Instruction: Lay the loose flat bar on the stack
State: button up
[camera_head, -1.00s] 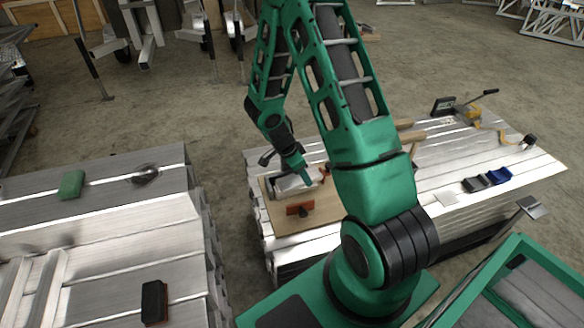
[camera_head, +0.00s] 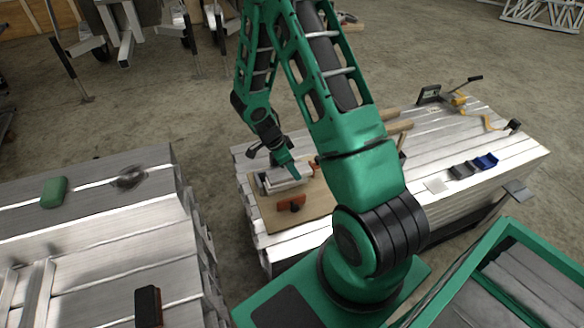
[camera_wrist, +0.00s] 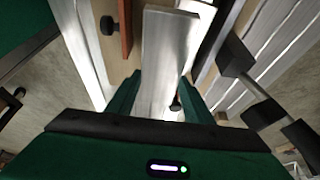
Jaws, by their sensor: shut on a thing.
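My gripper (camera_head: 290,176) reaches down over the wooden board on the right-hand bench. In the wrist view my gripper (camera_wrist: 160,97) is shut on a flat bright metal bar (camera_wrist: 167,45), which runs lengthwise away between the fingers. In the head view light metal (camera_head: 283,186) shows at the fingertips; I cannot separate the held bar from any bars under it there. Whether the bar touches what lies below is hidden.
An orange block with a black knob (camera_head: 291,203) stands on the wooden board (camera_head: 300,220), close beside the bar. The bench (camera_head: 455,150) also holds blue and dark bins (camera_head: 474,168) and a clamp (camera_head: 455,98). A metal-topped stack (camera_head: 90,235) stands at left.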

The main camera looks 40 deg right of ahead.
jog(key=shift+w+d+f, duration=0.2)
jog(key=shift+w+f, duration=0.35)
jog(key=shift+f, duration=0.1)
jog(key=shift+w+d+f, duration=0.15)
jog(key=shift+w+f, duration=0.35)
jog(key=shift+f, duration=1.5)
jog(key=o, duration=1.6)
jog(key=shift+c, duration=0.2)
jog(key=v, duration=1)
jog(key=shift+w+a+r, duration=0.15)
jog(key=shift+r, duration=0.15)
